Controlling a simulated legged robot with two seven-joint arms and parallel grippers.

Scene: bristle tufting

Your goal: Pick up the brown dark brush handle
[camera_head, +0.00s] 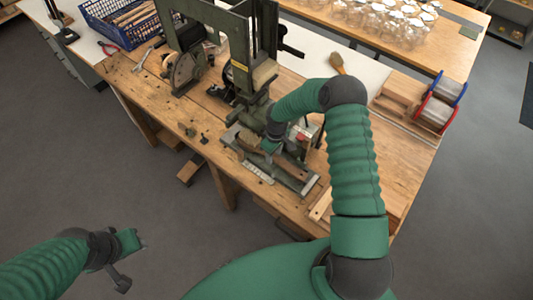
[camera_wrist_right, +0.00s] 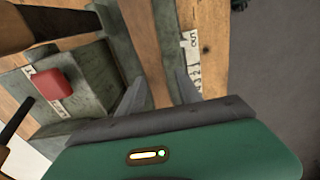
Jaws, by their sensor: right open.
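A dark brown brush handle (camera_head: 291,170) appears to lie lengthwise on the grey metal fixture (camera_head: 308,184) near the bench's front edge. My right gripper (camera_head: 268,147) is low over this fixture and hides part of it. In the right wrist view, its two fingers (camera_wrist_right: 160,82) are apart, and a brown wooden bar (camera_wrist_right: 145,40), which looks like the handle, runs up from between them. I cannot tell if either finger touches it. My left gripper (camera_head: 128,245) hangs over the floor at the lower left, away from the bench; its jaws are too small to read.
A tall green machine (camera_head: 240,45) rises behind. Red and blue spools (camera_head: 438,105) sit at right. A blue basket (camera_head: 118,20) stands at back left.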

